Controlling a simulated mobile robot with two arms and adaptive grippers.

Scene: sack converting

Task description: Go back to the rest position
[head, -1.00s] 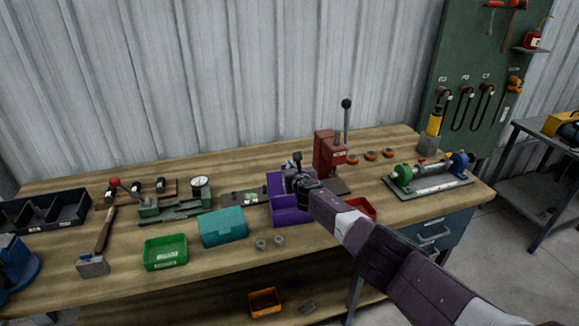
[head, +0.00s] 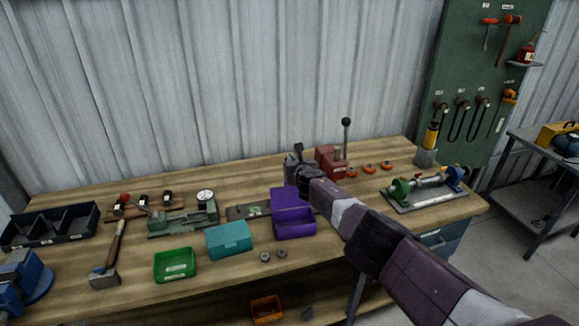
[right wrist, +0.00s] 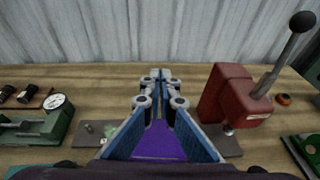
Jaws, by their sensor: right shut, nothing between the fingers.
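My right gripper (head: 298,158) is above the workbench (head: 150,290), behind and above the purple bin (head: 294,224) in the head view. Its fingers are shut with nothing between them; they also show in the right wrist view (right wrist: 160,88), pointing toward the corrugated wall. The purple bin shows below and between the fingers there (right wrist: 160,142). My right arm comes in from the lower right and hides part of the bench. My left gripper is not in view.
A red lever press (head: 328,160) stands close to the right of my gripper, its lever upright. A teal box (head: 229,239), green bin (head: 175,265), dial gauge stand (head: 184,222) and hammer (head: 106,275) lie to the left. A roller fixture (head: 425,196) is at the right.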

